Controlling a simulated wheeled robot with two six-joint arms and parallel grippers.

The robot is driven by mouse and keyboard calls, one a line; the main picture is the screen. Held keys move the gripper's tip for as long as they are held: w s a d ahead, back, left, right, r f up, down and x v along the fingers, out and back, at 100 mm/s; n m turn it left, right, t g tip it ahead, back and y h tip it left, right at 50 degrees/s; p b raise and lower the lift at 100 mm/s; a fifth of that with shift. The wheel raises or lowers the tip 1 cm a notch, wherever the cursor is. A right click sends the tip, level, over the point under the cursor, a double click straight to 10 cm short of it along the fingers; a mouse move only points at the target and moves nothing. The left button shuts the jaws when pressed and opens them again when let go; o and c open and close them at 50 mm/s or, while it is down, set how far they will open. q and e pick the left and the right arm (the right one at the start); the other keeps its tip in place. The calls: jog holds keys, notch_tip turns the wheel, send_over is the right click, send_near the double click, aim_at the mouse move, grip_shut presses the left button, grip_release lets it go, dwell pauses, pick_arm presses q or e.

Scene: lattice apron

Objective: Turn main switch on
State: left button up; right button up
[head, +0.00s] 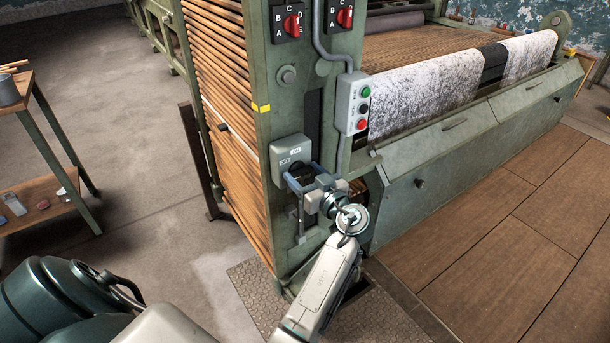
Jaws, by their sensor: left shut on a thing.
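The main switch is a grey box (291,153) with small labels, mounted low on the front of the green machine post. My left arm reaches up from the bottom of the head view. My left gripper (303,178) is at the lower right of the box and is shut on the switch's handle. The jaws cover most of the handle, so its exact position is hard to tell. My right gripper is not in view.
A grey button box (353,103) with green, black and red buttons hangs just above right. Two red rotary knobs (291,25) (344,17) sit higher on the post. A wooden-shelved table (40,205) stands at left. Grey floor lies open between.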

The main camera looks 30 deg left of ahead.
pick_arm(q)
jog(key=shift+m, duration=1.7)
jog(key=shift+w+m, duration=0.1)
jog(key=shift+m, duration=1.8)
jog(key=m+p, duration=0.2)
jog(key=m, duration=0.2)
jog(key=shift+w+d, duration=0.1)
jog(key=m+p, duration=0.3)
jog(key=m, duration=0.2)
jog(key=shift+f+m, duration=0.15)
jog(key=shift+m, duration=0.15)
jog(key=shift+f+m, duration=0.1)
jog(key=shift+m, duration=0.4)
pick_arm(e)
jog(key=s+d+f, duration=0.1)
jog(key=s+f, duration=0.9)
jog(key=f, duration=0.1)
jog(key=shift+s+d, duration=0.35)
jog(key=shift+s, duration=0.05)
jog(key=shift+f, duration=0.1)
